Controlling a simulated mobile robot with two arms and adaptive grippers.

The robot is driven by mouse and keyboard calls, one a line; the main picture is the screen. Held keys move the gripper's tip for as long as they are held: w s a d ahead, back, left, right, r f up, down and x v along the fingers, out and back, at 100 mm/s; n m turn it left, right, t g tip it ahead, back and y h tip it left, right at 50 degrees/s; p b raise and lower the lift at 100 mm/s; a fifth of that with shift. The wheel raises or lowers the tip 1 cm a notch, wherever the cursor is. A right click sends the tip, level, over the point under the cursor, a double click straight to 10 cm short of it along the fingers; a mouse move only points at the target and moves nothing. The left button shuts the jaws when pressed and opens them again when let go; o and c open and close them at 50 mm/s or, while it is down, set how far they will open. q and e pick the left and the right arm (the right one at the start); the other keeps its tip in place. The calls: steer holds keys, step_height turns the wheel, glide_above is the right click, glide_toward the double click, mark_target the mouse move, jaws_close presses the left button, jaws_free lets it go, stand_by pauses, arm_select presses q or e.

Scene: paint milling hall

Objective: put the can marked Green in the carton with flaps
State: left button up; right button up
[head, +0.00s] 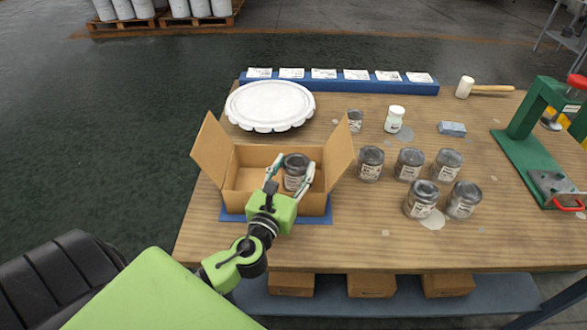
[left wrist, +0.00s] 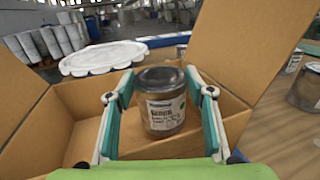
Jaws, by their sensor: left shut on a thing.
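The open carton with flaps (head: 238,180) sits on a blue mat on the wooden table, its side flaps spread out. My left gripper (head: 292,176) reaches into the carton's opening from the near side. It is shut on a grey metal can with a dark lid (head: 296,166), one finger on each side. In the left wrist view the held can (left wrist: 163,105) is upright, and its blurred label seems to read Green. The can is over or inside the right part of the carton; whether it touches the floor is hidden. My right gripper is not in view.
Several similar cans (head: 410,164) stand right of the carton. A white round lid (head: 270,105) lies behind it. A white bottle (head: 395,119), a mallet (head: 466,87) and a green press (head: 530,140) are further right. Small boxes (head: 371,285) sit on the shelf below.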

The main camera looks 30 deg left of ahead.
arm_select(q)
steer(key=o, duration=1.4)
steer(key=shift+s+f, duration=0.15)
steer(key=shift+f, duration=0.4)
steer(key=shift+d+f, duration=0.1)
steer(key=shift+d, duration=0.05)
steer(key=shift+r, duration=0.3)
steer(key=shift+r+p, duration=0.5)
steer(key=shift+p, duration=0.1)
steer(key=shift+s+f+b, duration=0.45)
steer(key=shift+s+f, duration=0.05)
steer(key=shift+s, duration=0.1)
steer(key=shift+r+b+v, duration=0.2)
steer(key=shift+b+v, duration=0.2)
steer(key=shift+v, duration=1.35)
steer(key=shift+r+b+v, duration=0.2)
steer(key=shift+b+v, duration=0.15)
steer(key=shift+v, duration=1.4)
steer(key=shift+r+b+v, duration=0.2)
steer(key=shift+b+v, duration=0.2)
steer(key=shift+v, duration=1.35)
